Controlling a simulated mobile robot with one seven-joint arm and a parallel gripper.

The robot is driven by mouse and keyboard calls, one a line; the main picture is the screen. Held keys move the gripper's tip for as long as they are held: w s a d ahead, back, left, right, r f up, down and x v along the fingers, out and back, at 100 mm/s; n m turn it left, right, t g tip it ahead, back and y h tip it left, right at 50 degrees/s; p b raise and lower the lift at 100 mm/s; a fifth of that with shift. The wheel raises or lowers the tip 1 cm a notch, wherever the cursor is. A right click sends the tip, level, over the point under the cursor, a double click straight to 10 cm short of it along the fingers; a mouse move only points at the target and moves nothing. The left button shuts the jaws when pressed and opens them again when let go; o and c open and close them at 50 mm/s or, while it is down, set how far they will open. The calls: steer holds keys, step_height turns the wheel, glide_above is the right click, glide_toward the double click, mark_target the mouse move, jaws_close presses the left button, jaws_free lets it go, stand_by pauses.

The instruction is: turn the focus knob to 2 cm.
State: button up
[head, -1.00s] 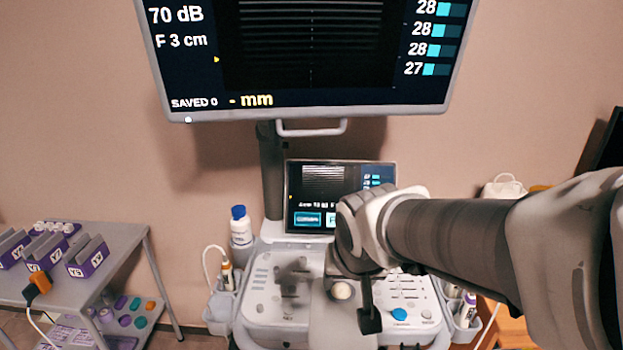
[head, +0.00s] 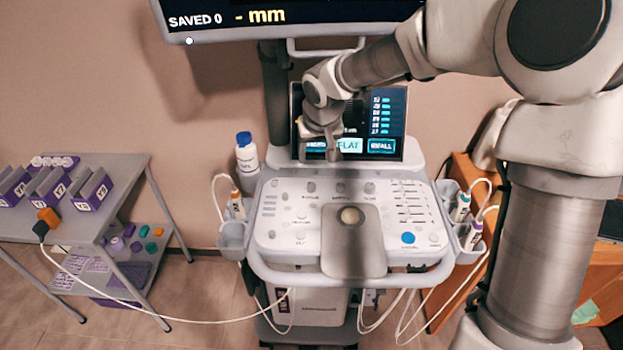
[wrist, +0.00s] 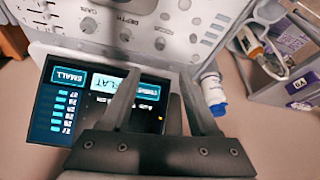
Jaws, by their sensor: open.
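The knobs also show in the wrist view (wrist: 125,35), upside down, beyond my fingertips. My gripper (head: 335,155) is above the back of the panel, in front of the small touch screen. In the wrist view my gripper (wrist: 160,78) has its two fingers apart with nothing between them. The focus reading on the large monitor (head: 300,30) is out of view.
The touch screen (head: 385,125) stands close behind my gripper. A blue-capped bottle (head: 247,155) stands left of it. Probes sit in holders (head: 235,235) on both sides of the panel. A grey cart (head: 100,190) stands at the left, with a cable running from it.

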mark_target(311, 185)
steer(key=b+x, duration=0.2)
steer(key=x, duration=1.3)
steer(key=shift+a+f, duration=0.1)
steer(key=shift+f, duration=0.3)
jaws_close()
